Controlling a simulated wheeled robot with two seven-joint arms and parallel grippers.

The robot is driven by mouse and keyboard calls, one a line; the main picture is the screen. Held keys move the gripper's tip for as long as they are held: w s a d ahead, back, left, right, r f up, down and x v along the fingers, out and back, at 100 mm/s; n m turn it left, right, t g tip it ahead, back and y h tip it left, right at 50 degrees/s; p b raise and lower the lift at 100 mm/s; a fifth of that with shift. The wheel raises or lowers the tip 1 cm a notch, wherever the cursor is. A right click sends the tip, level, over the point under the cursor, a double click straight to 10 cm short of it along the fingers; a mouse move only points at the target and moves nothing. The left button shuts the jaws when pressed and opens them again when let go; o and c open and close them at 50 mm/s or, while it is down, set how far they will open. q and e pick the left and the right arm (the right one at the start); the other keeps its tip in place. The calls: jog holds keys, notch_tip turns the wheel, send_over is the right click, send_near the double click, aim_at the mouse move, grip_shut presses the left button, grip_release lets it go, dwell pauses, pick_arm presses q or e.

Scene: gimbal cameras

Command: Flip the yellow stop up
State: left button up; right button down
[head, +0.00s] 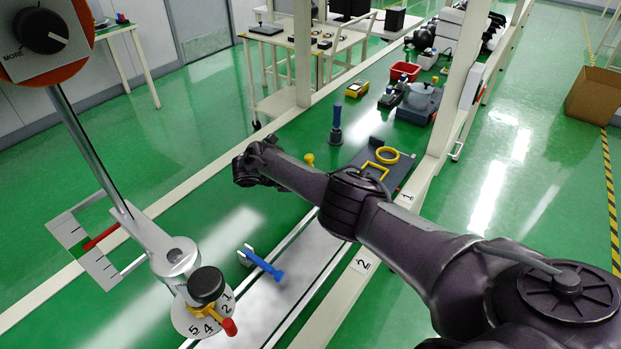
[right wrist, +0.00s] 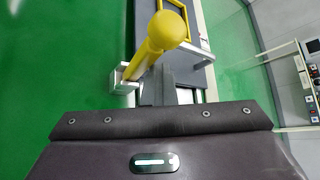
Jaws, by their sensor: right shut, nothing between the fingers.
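The yellow stop (head: 309,160) shows in the head view only as a small knob with a short neck above my right forearm, which hides the rest. In the right wrist view the yellow stop (right wrist: 166,32) is a rod with a ball end, joined to a pale bracket (right wrist: 131,76). My right gripper (head: 247,168) is shut and empty; in the right wrist view its dark fingers (right wrist: 157,86) are close beside the rod. I cannot tell whether they touch it. My left gripper is out of view.
A similar blue stop (head: 263,263) lies tilted on the green bench. A numbered dial (head: 205,313) with black and red knobs stands at the front left. A dark tray with a yellow ring (head: 387,155) and a blue-handled stand (head: 336,125) are beyond my arm.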

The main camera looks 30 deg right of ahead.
jog(key=shift+w+a+r, duration=0.3)
jog(key=shift+w+r, duration=0.05)
jog(key=shift+w, duration=0.05)
jog(key=v, duration=0.7)
jog(key=shift+s, duration=0.3)
jog(key=shift+s+f, duration=0.1)
jog(key=shift+f, duration=0.1)
